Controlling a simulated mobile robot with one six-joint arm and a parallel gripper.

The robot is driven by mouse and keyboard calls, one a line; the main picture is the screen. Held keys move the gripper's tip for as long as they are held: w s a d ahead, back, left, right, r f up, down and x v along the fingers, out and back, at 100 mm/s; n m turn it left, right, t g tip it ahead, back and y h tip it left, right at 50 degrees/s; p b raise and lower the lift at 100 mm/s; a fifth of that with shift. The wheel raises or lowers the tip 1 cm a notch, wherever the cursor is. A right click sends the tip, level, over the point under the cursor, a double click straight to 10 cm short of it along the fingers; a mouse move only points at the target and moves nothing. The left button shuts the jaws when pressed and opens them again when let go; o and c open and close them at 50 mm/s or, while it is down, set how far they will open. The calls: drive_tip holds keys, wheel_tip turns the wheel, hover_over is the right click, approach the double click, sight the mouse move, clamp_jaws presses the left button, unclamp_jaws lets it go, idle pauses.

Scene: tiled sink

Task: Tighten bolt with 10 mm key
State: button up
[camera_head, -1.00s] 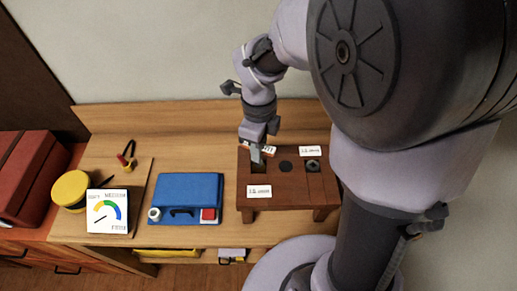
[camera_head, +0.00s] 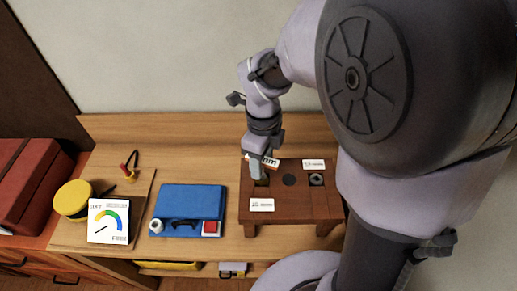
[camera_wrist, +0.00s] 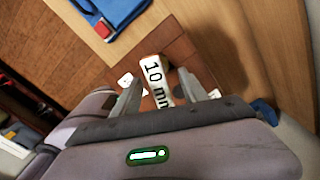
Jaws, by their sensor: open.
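A white piece marked "10 mm" (camera_wrist: 155,72) lies between the two fingers of my gripper (camera_wrist: 160,78) in the wrist view. The fingers are open, one on each side of it; I cannot tell whether they touch it. In the head view my gripper (camera_head: 258,172) is over the left end of a dark wooden stand (camera_head: 280,214), and partly hides the white piece (camera_head: 270,161). The stand's top also has a dark round spot (camera_head: 289,180) in the middle and a dark ring-like fitting (camera_head: 316,180) on the right. I cannot tell which is the bolt.
Small white labels (camera_head: 261,205) lie on the stand. A red toolbox (camera_head: 28,185) stands far left. A wall rises behind the bench.

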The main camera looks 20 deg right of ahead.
wheel_tip(320, 180, up, 7)
drive_tip(key=p, duration=0.5)
drive_tip(key=shift+r, duration=0.15)
